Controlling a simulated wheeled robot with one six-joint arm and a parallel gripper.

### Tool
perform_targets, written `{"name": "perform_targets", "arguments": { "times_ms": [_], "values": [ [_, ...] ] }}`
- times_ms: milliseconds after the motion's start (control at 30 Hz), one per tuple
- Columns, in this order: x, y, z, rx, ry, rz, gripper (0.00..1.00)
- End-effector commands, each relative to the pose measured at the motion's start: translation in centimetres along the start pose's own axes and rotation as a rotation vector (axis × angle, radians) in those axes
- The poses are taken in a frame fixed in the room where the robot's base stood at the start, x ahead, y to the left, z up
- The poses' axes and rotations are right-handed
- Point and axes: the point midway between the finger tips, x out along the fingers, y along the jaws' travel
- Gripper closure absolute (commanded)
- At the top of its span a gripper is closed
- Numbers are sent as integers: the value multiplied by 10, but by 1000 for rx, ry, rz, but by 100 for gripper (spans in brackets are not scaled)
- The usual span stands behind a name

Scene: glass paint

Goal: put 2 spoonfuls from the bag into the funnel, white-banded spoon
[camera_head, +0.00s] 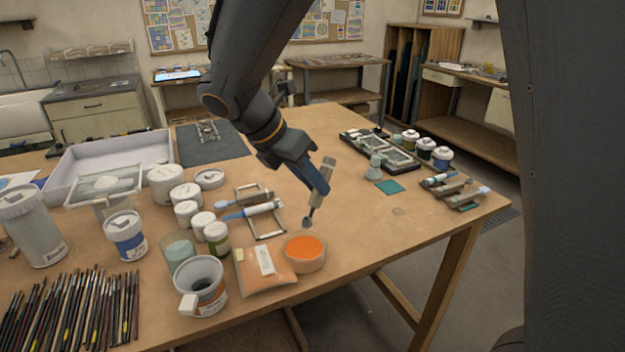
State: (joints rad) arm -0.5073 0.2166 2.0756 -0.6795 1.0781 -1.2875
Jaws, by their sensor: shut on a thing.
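My gripper (314,184) is shut on a spoon (312,208), held tilted with its bowl down. The gripper hides part of the handle, and a white band is not clear. The orange bag (270,279) with a pale label lies at the table's front edge, against that round opening. A small pale green cone-shaped thing (375,168), perhaps the funnel, stands at the right beside a teal square.
More utensils rest on a holder (458,193) at the right. The table between is mostly clear.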

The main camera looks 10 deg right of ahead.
Motion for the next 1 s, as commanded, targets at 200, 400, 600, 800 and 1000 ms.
{"name": "perform_targets", "arguments": {
  "times_ms": [200, 400, 600, 800, 1000],
  "values": [
    [21, 5, -14, -2, 0, 2, 100],
    [27, 4, -31, -5, 0, 1, 100],
    [32, 4, -44, -4, -1, 1, 100],
    [34, 4, -47, -3, -1, 2, 100],
    [34, 4, -47, -2, 0, 2, 100]
  ]
}}
